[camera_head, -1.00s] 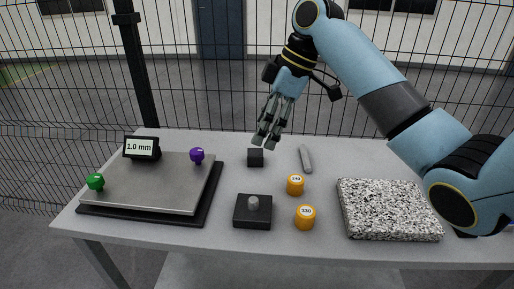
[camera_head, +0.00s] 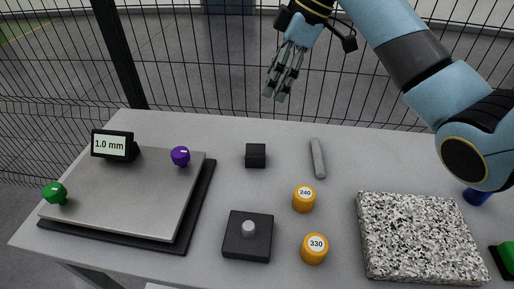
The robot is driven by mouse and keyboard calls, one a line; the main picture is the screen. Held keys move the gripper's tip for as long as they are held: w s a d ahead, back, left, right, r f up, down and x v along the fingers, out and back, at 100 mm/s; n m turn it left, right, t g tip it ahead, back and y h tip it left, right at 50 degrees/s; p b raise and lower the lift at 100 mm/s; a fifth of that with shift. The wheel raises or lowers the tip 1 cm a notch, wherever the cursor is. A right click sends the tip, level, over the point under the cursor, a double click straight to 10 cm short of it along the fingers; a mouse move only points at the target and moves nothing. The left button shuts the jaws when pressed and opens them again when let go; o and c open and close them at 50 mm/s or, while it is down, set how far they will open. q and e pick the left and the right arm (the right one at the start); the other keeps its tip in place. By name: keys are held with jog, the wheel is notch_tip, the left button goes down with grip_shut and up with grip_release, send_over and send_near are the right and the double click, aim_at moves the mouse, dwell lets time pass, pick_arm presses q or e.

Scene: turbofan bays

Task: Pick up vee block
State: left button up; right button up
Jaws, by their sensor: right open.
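A small dark block (camera_head: 256,155) sits near the back middle of the table. It may be the vee block; a groove cannot be made out. A larger black square block (camera_head: 236,243) with a grey pin (camera_head: 249,229) standing on it is nearer the front. My right gripper (camera_head: 274,96) is open and empty, with its fingers pointing down. In the picture it is above the table's back edge, above and a little right of the small dark block, and apart from it. My left gripper is not in view.
A metal plate (camera_head: 120,205) with green (camera_head: 55,193) and purple (camera_head: 180,156) knobs and a display (camera_head: 112,145) is left. A grey rod (camera_head: 317,158), orange weights marked 240 (camera_head: 303,199) and 330 (camera_head: 314,249), and a speckled slab (camera_head: 415,240) are right. Blue (camera_head: 477,196) and green (camera_head: 507,258) objects are far right.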

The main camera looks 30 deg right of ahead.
jog(key=f, duration=0.1)
jog(key=b, duration=1)
send_near(253, 154)
jog(key=x, duration=0.3)
jog(key=shift+a+p, duration=0.2)
jog(key=shift+p, duration=0.1)
jog(key=x, duration=0.5)
jog(key=shift+f, duration=0.2)
jog(key=shift+c, duration=0.3)
grip_shut()
